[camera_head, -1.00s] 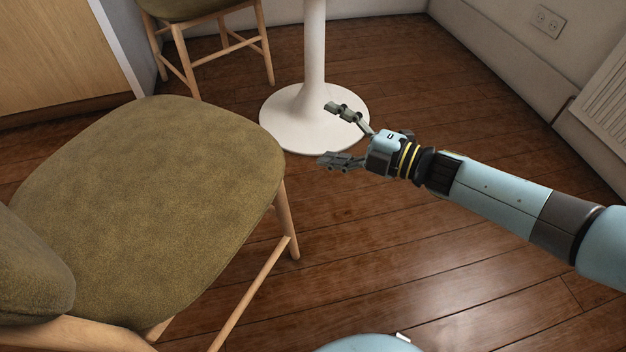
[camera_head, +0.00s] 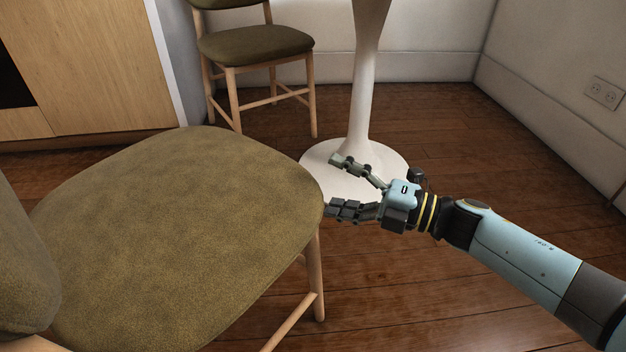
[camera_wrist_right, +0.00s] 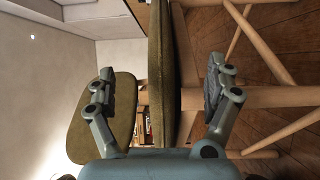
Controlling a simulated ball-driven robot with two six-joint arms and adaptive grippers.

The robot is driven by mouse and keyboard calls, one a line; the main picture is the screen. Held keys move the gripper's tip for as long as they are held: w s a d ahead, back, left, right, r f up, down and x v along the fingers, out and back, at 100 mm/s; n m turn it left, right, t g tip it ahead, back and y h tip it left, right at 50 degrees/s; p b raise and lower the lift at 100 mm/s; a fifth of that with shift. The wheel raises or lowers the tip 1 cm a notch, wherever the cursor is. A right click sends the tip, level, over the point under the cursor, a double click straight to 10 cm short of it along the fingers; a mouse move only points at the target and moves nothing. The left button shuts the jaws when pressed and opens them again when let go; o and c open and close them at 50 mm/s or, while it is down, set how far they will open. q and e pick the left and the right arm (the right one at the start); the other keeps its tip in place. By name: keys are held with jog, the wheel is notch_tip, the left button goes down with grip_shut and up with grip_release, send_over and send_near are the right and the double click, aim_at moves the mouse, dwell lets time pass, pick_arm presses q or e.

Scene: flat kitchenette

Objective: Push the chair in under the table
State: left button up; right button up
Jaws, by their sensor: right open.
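The near chair has an olive seat (camera_head: 180,235) and pale wooden legs. It fills the left of the head view, its backrest (camera_head: 22,265) at the left edge. The table shows only as a white pedestal (camera_head: 362,90) with a round foot; its top is out of view. My right gripper (camera_head: 338,184) is open beside the seat's right edge, its lower finger meeting that edge in the picture. In the right wrist view the seat (camera_wrist_right: 172,80) appears edge-on between the open fingers (camera_wrist_right: 160,80). I cannot tell whether they touch it. My left gripper is not in view.
A second olive chair (camera_head: 256,42) stands behind, left of the pedestal. A wooden cabinet (camera_head: 90,65) is at the far left. White walls with a socket (camera_head: 603,93) close off the back and right. Dark wooden floor (camera_head: 460,130) is clear right of the pedestal.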

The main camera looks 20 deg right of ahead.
aim_at(301, 175)
jog(key=b+x, duration=0.1)
jog(key=x, duration=0.5)
jog(key=shift+f, duration=0.15)
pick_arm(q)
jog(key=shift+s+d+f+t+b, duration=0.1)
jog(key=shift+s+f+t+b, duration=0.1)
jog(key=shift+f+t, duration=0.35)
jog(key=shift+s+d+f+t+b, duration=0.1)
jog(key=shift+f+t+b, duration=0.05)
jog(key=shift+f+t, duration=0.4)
pick_arm(e)
jog(key=shift+w+a, duration=0.5)
jog(key=shift+w, duration=0.05)
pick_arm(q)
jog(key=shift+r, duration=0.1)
